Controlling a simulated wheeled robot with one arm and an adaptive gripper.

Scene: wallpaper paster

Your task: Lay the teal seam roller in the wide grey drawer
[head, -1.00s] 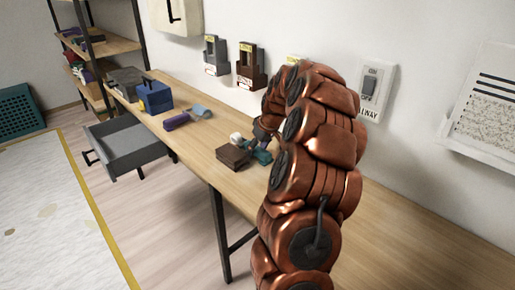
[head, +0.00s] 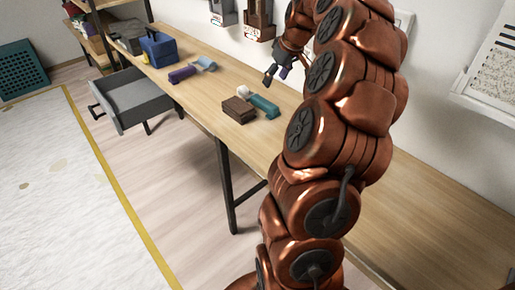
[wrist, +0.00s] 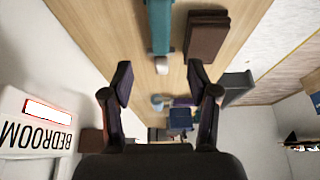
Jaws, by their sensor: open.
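The teal seam roller lies on the wooden bench, its teal handle (head: 264,106) pointing right and its white roller end (head: 243,90) beside a brown block. In the wrist view its handle (wrist: 160,25) is at the top, ahead of the fingers. My gripper (head: 276,74) is open and empty above the bench, apart from the roller and behind it, toward the wall. Its two fingers show spread in the wrist view (wrist: 161,90). The wide grey drawer (head: 130,100) is pulled open at the bench's far left end and looks empty.
The brown block (head: 238,110) sits close by the roller. A purple-handled tool (head: 182,75) with a light blue end (head: 204,64) lies farther left. A blue box (head: 158,50) stands near the drawer. Brown and grey holders hang on the wall. Bench between roller and purple tool is clear.

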